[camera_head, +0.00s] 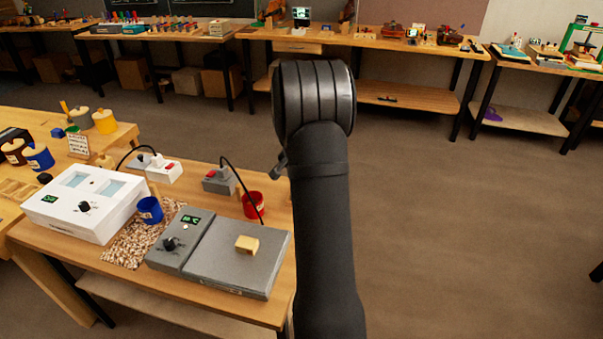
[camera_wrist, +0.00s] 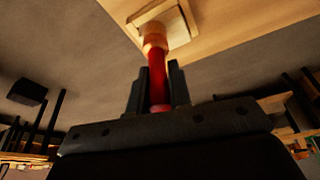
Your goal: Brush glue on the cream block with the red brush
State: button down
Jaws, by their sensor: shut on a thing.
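A small cream block (camera_head: 247,244) lies on the grey flat-topped unit (camera_head: 235,265) on the near bench in the head view. In the wrist view, my gripper (camera_wrist: 159,85) is shut on the red handle of the brush (camera_wrist: 158,75). The brush points away from the jaws, with its tan end over a pale, square-edged wooden piece (camera_wrist: 184,22). I cannot tell whether the brush touches that piece, or whether the piece is the cream block. In the head view, my arm hides the gripper and the brush.
A red pot (camera_head: 254,204) stands behind the grey unit and a blue pot (camera_head: 150,209) to its left. A white box with a knob (camera_head: 85,205) is further left. Black cables arch from two switch boxes (camera_head: 219,180). Open floor (camera_head: 450,220) lies to the right.

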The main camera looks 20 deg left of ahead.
jog(key=w, duration=0.3)
jog(key=shift+w, duration=0.4)
jog(key=shift+s, duration=2.25)
jog(key=shift+a, duration=0.7)
jog(key=shift+w, duration=2.5)
jog(key=shift+s, duration=2.65)
notch_tip(320, 180, up, 8)
